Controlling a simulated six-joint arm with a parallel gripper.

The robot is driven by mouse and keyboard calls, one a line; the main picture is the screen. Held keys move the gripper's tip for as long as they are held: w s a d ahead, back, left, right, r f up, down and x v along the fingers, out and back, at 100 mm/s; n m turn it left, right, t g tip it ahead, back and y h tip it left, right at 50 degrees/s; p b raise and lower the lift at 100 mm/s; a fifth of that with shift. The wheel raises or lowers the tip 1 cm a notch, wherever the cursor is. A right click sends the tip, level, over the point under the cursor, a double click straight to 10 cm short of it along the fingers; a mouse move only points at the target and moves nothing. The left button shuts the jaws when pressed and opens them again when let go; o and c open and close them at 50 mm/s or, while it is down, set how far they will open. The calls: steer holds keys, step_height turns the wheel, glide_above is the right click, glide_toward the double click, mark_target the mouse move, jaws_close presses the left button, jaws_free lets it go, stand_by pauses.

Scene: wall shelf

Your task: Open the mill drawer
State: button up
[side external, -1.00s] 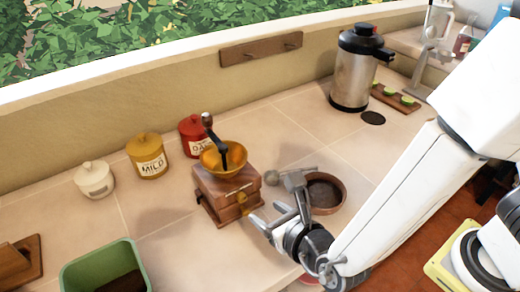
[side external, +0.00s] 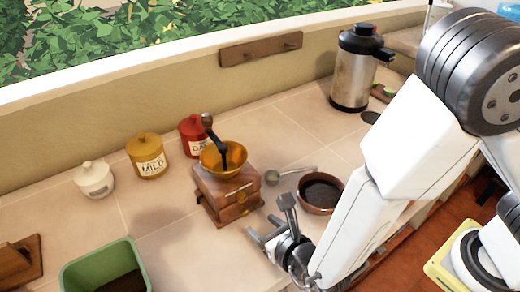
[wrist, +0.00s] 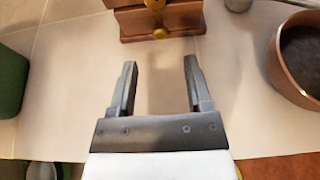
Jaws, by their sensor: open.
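The wooden mill (side external: 212,190) stands on the counter, with a brass bowl and dark crank on top. Its drawer front (side external: 240,208) faces my gripper's side. In the wrist view the lower mill front (wrist: 178,24) is at the top edge, with one brass knob (wrist: 159,33) low and another (wrist: 154,3) above it. The top of the mill is cut off there. My gripper (side external: 268,218) is open and empty, in front of the mill and apart from it. In the wrist view its fingers (wrist: 160,64) point at the mill, with the lower knob roughly centred between them.
A copper bowl of dark grounds (side external: 321,193) and a metal scoop (side external: 290,171) lie right of the mill. A green bin (side external: 100,268) is at the left front. Canisters (side external: 147,157) stand behind. Counter between gripper and mill is clear.

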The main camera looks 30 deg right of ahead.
mark_target(247, 213)
steer(key=shift+x, duration=3.05)
jaws_close()
